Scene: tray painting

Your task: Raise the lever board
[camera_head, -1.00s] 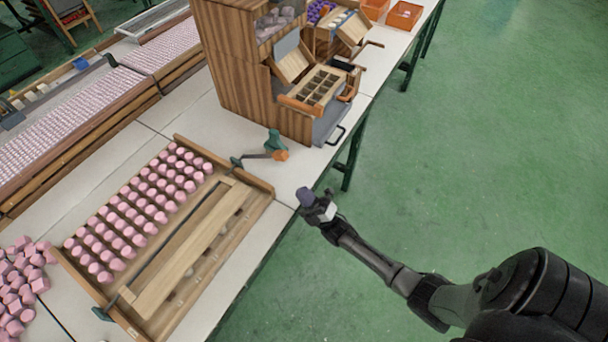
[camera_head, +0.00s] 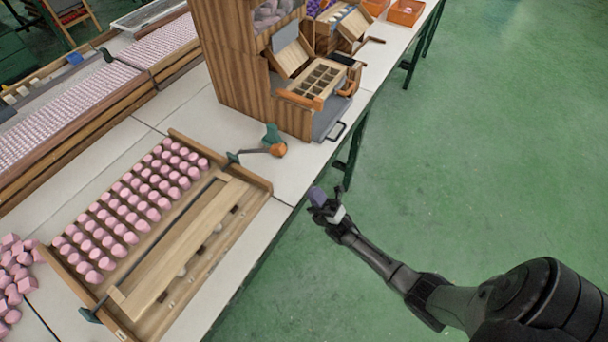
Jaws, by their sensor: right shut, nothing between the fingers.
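The wooden tray (camera_head: 262,187) lies on the white table at lower left, with rows of pink pieces in its left half. The lever board (camera_head: 185,246), a long pale wooden strip beside a dark rod, lies low along the tray's right part. A lever with an orange knob (camera_head: 278,150) and a green bracket (camera_head: 271,136) stands at the tray's far end. My right gripper (camera_head: 318,197) is shut and empty, to the right of the table edge over the green floor, apart from the knob and the board. A purple part shows at its tip. My left gripper is out of view.
A wooden cabinet (camera_head: 235,70) with a pale compartment tray (camera_head: 318,82) and dark handle stands behind the lever. Loose pink pieces (camera_head: 15,270) lie at the left edge. Orange bins (camera_head: 405,13) stand at the back.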

